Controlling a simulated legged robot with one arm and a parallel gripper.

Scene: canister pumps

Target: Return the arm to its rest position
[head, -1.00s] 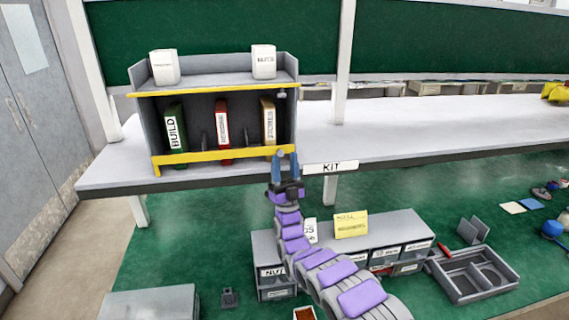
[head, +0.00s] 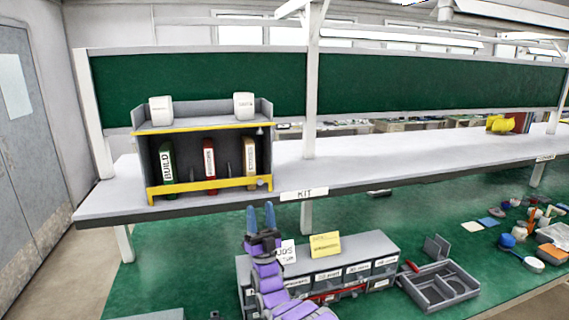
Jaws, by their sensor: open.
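My gripper (head: 260,222) is at the lower middle of the head view, with its two blue fingers pointing up and spread apart. Nothing shows between them. My purple and grey arm runs down from it to the bottom edge. The fingers appear below the front edge of the white shelf (head: 400,172), under and left of the KIT label (head: 304,194). The arm covers part of the grey drawer unit (head: 372,248).
On the shelf, a grey rack (head: 205,187) holds green, red and tan binders, with two white boxes on top. A yellow card (head: 325,245) stands on the drawer unit. A grey divided tray (head: 440,288) lies to its right.

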